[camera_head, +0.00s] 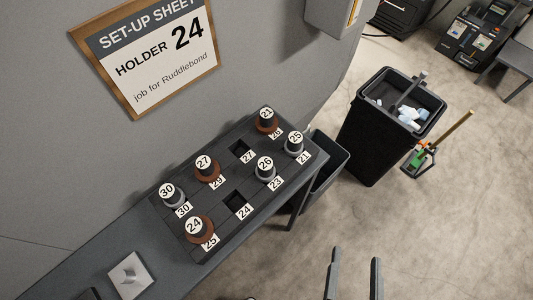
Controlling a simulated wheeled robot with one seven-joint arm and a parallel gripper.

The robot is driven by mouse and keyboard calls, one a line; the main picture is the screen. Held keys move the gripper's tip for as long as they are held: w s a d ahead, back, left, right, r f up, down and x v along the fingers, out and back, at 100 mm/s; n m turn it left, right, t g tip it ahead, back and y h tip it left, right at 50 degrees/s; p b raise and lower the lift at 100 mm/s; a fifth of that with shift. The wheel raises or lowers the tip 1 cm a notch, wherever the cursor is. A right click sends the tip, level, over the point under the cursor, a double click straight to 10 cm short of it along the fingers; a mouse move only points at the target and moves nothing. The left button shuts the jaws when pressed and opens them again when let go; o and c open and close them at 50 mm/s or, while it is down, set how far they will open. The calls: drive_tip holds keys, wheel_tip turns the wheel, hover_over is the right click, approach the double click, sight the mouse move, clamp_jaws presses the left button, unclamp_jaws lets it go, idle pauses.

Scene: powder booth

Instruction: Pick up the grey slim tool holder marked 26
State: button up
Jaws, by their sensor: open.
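The grey slim tool holder marked 26 (265,171) stands upright in a dark rack (222,182) on a bench, at the place whose front label reads 23. My gripper (356,256) shows at the bottom of the view, to the right of and below the rack. Its two dark fingers are apart with nothing between them. It is well away from the holder, over the floor in the picture.
Other grey holders are 25 (294,146) and 30 (170,197); brown ones are 21 (267,122), 27 (206,170) and 24 (197,230). Two rack places are empty. A wall sign (158,57) reads HOLDER 24. A black bin (378,140) stands right of the bench.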

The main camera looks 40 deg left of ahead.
drive_tip(key=w+a+n+g+y+b, duration=0.1)
drive_tip(key=w+a+n+y+b, duration=0.15)
drive_tip(key=a, duration=0.65)
drive_tip(key=n+g+y+p, duration=0.1)
drive_tip(key=g+y+p, duration=0.1)
approach(266, 158)
drive_tip(key=shift+h, duration=0.25)
drive_tip(key=w+a, duration=0.1)
drive_tip(key=w+a+r, duration=0.1)
drive_tip(key=w+a, duration=0.1)
drive_tip(key=shift+w+a, duration=0.1)
drive_tip(key=shift+a, duration=0.2)
drive_tip(key=shift+a+f+g+h, duration=0.1)
drive_tip(key=shift+f+g+h, duration=0.3)
drive_tip(key=shift+f, duration=0.05)
drive_tip(key=shift+f+h, duration=0.5)
drive_tip(key=shift+f, duration=0.1)
drive_tip(key=shift+f+g, duration=0.2)
drive_tip(key=shift+g, duration=0.1)
drive_tip(key=x, duration=0.7)
drive_tip(key=shift+f+p, duration=0.2)
drive_tip(key=shift+p, duration=0.15)
drive_tip(key=shift+c, duration=0.2)
